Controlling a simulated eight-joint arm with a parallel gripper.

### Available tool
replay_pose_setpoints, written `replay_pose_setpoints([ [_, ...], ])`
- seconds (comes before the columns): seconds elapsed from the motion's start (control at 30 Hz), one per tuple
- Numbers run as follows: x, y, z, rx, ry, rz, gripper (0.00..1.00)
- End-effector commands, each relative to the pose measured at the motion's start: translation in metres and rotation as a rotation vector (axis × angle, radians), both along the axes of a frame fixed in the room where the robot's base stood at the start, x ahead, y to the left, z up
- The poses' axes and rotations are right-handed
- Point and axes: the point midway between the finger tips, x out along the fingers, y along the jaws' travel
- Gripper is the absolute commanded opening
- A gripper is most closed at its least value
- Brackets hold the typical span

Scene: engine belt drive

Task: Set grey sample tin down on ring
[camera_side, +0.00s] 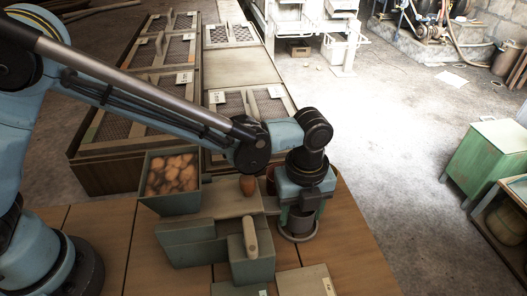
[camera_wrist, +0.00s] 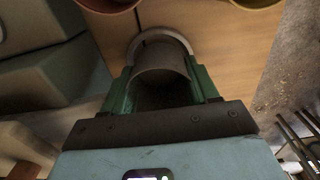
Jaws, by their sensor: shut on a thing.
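The grey sample tin (camera_side: 300,223) is upright between the green fingers of my gripper (camera_side: 301,212), low over the wooden table top. In the wrist view the tin (camera_wrist: 160,60) sits between the two fingers of my gripper (camera_wrist: 161,82), which are shut on its sides. The pale grey ring (camera_side: 299,239) lies on the table around the foot of the tin. In the wrist view the ring (camera_wrist: 184,40) shows as an arc beyond the tin, and its near part is hidden. I cannot tell whether the tin's base touches the ring.
A grey-green box-like fixture (camera_side: 190,243) stands left of the ring, with a pale rounded handle (camera_side: 250,237). A bin of brownish lumps (camera_side: 172,197) is behind it. Table right of the ring is clear.

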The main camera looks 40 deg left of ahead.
Motion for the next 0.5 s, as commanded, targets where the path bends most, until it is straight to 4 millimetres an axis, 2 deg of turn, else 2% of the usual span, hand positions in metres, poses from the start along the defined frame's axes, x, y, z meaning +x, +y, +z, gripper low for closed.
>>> replay_pose_setpoints([
  [0.5,0.0001,-0.0001,-0.0065,0.000,0.000,0.000,0.29],
])
